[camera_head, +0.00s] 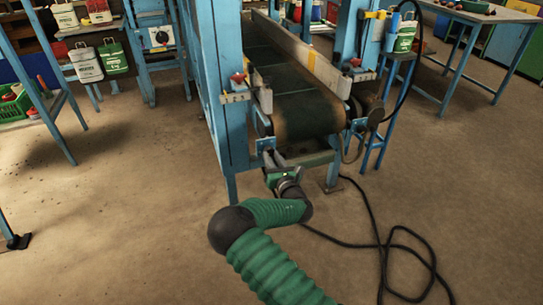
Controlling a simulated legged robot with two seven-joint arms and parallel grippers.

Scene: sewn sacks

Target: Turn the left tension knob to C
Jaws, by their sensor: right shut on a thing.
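The conveyor (290,85) stands in the middle, its dark belt running toward me between pale side rails. My right arm comes up from the bottom in green ribbed sleeving. My right gripper (272,158) is at the left front corner of the conveyor's end, just below a small blue bracket (265,145). Its jaws are shut on the left tension knob, which the fingers and wrist mostly hide. The knob's letter marks cannot be read. A matching blue bracket (358,126) sits at the right front corner. My left gripper is not in view.
Red knobs sit on the frame at the left (238,78) and right (355,62). A black cable (385,245) lies on the floor at right. Blue posts flank the belt. Sacks (86,62) hang at the back left.

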